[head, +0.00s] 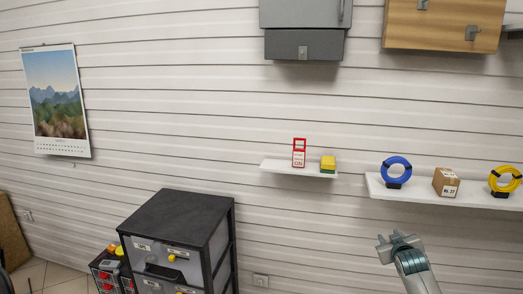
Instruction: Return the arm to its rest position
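My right gripper (397,245) is at the lower right of the head view, grey, in front of the slatted wall and below the right shelf. It touches nothing that I can see. Its fingers are small and seen at an angle, so I cannot tell whether they are open or shut. My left gripper is not in view. A blue coiled hose (384,172) and a yellow coiled hose (494,182) stand upright on the right white shelf (417,195), with a cardboard box (446,183) between them.
A small white shelf (275,166) holds a red-framed sign (299,153) and a yellow block (328,163). A dark drawer cabinet (178,215) stands lower left. Grey (304,44) and wooden (445,22) cabinets hang above.

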